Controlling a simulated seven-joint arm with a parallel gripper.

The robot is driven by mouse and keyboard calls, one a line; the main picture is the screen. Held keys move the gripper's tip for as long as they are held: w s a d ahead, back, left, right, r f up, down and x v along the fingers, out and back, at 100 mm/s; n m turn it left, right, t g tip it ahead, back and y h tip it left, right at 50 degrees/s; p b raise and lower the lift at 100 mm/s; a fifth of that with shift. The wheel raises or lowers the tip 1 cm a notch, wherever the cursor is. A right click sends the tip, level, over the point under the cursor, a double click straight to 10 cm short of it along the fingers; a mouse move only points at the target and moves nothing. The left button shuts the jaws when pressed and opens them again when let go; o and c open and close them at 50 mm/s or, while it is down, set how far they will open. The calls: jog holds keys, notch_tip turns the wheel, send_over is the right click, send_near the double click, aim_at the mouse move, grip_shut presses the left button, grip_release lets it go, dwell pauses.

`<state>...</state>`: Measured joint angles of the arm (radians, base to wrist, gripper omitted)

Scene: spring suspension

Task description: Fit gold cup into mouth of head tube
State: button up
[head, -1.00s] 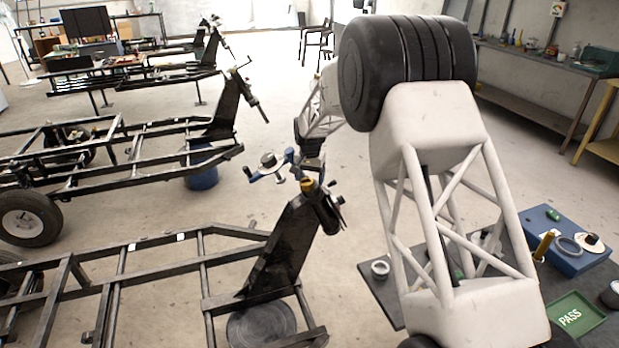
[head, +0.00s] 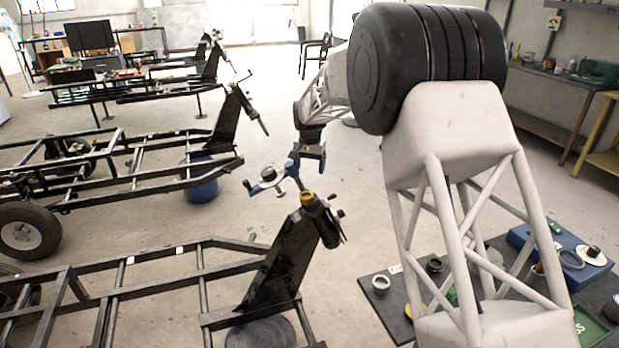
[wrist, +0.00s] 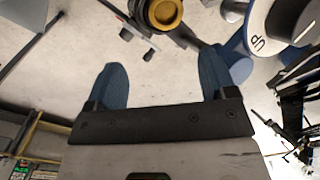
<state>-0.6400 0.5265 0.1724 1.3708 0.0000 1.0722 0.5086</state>
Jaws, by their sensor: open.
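The gold cup (head: 306,197) is at the upper end of the black head tube (head: 324,222), which is tilted on the near frame. The wrist view shows the gold cup (wrist: 165,12) from above as a round gold face inside a dark ring, cut by the top edge. I cannot tell how deep it sits. My gripper (head: 312,165) is above the tube, apart from the cup. In the wrist view my gripper (wrist: 165,82) has its two blue fingers wide apart with nothing between them.
A blue fixture (head: 270,184) with a round piece stands close beside the tube's top. A dark mat (head: 385,308) at right holds rings, a blue box (head: 575,262) and a green tray (head: 592,328). Other frames stand behind at left. Open floor surrounds the near frame.

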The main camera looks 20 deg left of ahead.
jog(key=shift+r, duration=1.25)
jog(key=s+d+r, duration=0.2)
jog(key=d+r, duration=0.3)
jog(key=d, duration=0.5)
jog(key=s+d+r, duration=0.3)
jog(key=d+r, duration=0.3)
jog(key=d, duration=0.3)
jog(key=s+d+r+t, duration=0.1)
jog(key=s+d+r, duration=0.2)
jog(key=s+d, duration=0.45)
jog(key=s+d+r, duration=0.3)
jog(key=s+d, duration=0.1)
jog(key=d, duration=0.7)
jog(key=s+d+m+t, duration=0.1)
jog(key=s+d, duration=1.3)
jog(key=s, duration=0.2)
jog(key=s+d+f, duration=0.3)
jog(key=s+d, duration=0.1)
jog(key=s, duration=0.5)
jog(key=s+d+f, duration=0.3)
jog(key=s+d, duration=0.1)
jog(key=s, duration=0.5)
jog(key=shift+d+f+m+t, duration=0.2)
jog(key=shift+f+m+t, duration=0.1)
jog(key=shift+o, duration=0.5)
